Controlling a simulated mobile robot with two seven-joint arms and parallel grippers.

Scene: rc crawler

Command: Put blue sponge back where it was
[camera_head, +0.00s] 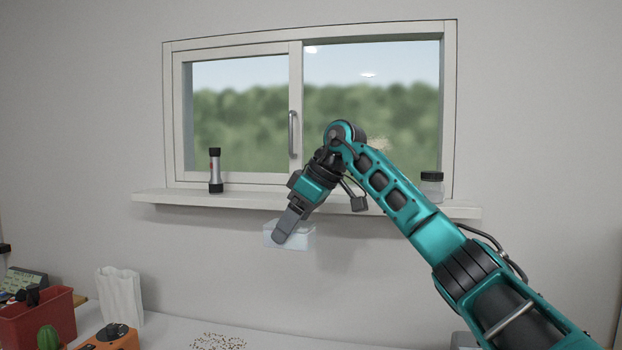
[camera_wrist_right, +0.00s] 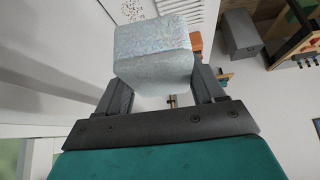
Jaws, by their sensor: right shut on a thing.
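The pale blue sponge (camera_head: 302,238), a speckled block, hangs in the air in front of the wall, just below the window sill (camera_head: 345,207). My right gripper (camera_head: 283,236) is shut on it from above. In the right wrist view the sponge (camera_wrist_right: 155,55) sits between the two grey fingers (camera_wrist_right: 160,88) and covers much of the view between them. My left gripper is in neither view.
A flashlight (camera_head: 215,171) and a small jar (camera_head: 432,186) stand on the sill. Below, the white table (camera_head: 175,335) holds scattered crumbs (camera_head: 218,341), a white paper bag (camera_head: 120,295), a red bin (camera_head: 40,318), a cactus (camera_head: 47,338) and an orange device (camera_head: 112,338).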

